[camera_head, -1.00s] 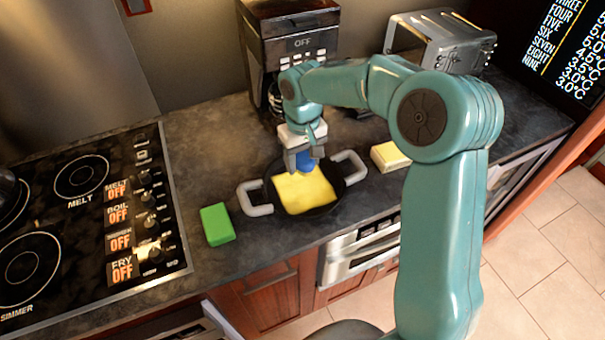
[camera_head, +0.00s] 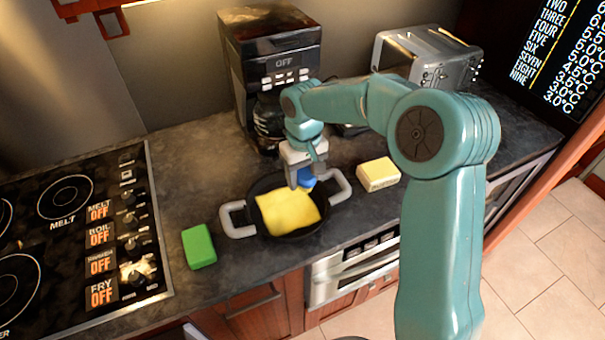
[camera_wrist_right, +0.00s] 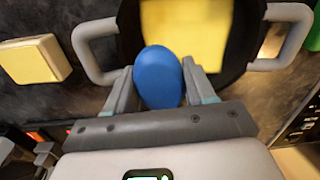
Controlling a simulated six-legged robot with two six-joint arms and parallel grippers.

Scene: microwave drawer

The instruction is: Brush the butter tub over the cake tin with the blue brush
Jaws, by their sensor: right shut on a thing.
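The cake tin (camera_head: 262,230) is a round black pan with two grey handles. A flat yellow layer (camera_head: 287,211) lies in it. A pale yellow block (camera_head: 378,174), which may be the butter tub, lies on the counter right of the tin; it also shows in the wrist view (camera_wrist_right: 35,60). My right gripper (camera_head: 304,184) is shut on the blue brush (camera_wrist_right: 158,77), at the tin's back right edge. Only the brush's rounded blue part shows. Whether it touches the tin or the yellow layer is unclear. My left gripper is not in view.
A green block (camera_head: 198,247) lies left of the tin, beside the stove (camera_head: 75,235). A coffee maker (camera_head: 270,65) stands behind the tin and a metal toaster (camera_head: 428,55) at the back right. The counter's front edge is close to the tin.

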